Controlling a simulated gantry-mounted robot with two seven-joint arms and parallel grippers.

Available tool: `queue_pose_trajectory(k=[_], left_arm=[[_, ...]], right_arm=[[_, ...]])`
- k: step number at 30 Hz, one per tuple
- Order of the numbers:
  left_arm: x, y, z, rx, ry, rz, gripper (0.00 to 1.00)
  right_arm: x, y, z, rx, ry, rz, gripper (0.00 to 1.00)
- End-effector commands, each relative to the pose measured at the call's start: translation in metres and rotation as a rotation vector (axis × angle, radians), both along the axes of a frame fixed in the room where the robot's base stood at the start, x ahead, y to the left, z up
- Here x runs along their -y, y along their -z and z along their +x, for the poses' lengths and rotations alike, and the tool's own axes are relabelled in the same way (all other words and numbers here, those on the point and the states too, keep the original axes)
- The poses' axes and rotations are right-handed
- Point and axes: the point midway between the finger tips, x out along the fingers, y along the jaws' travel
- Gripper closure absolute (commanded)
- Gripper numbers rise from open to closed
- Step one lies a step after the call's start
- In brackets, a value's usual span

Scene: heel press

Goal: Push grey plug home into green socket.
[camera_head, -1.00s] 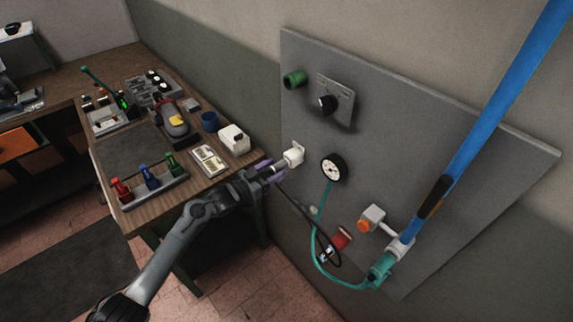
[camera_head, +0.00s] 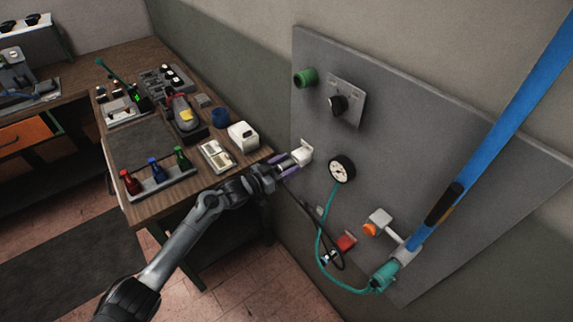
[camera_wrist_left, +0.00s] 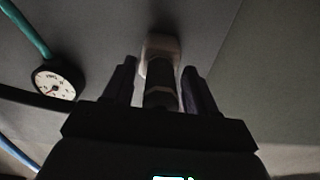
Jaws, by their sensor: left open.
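The green socket (camera_head: 306,77) sticks out of the grey panel at its upper left. A white fitting (camera_head: 303,153) is on the panel's left edge, below the green socket; it also shows in the wrist view (camera_wrist_left: 160,49). My left gripper (camera_head: 289,163) is at this white fitting, not at the green one. In the wrist view my left gripper (camera_wrist_left: 158,82) is open, with one finger on either side of a dark grey plug (camera_wrist_left: 161,78) with a paler band. The plug lines up with the white fitting; whether it is fully seated I cannot tell. My right gripper is not in view.
The panel (camera_head: 420,130) also carries a black knob (camera_head: 338,104), a gauge (camera_head: 341,169) with a teal hose, a red fitting (camera_head: 346,241) and a blue pipe (camera_head: 500,130). A dark cable (camera_head: 322,222) loops below my gripper. A cluttered workbench (camera_head: 205,175) stands left.

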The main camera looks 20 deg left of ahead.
Motion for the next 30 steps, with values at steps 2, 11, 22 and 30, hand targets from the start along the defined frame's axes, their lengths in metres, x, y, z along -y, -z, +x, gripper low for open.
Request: queue_pose_trajectory(k=[2,11,22,30], left_arm=[[0.0002,-0.0003,-0.0001,0.0,0.0,0.0,0.43],[0.0002,0.0002,-0.0001,0.0,0.0,0.0,0.43],[-0.0001,0.0001,0.0001,0.0,0.0,0.0,0.43],[-0.0001,0.0,0.0001,0.0,0.0,0.0,0.71]], right_arm=[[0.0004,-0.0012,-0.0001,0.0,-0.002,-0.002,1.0],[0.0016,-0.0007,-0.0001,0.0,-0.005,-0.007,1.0],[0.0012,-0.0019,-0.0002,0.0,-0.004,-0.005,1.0],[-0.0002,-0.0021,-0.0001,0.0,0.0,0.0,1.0]])
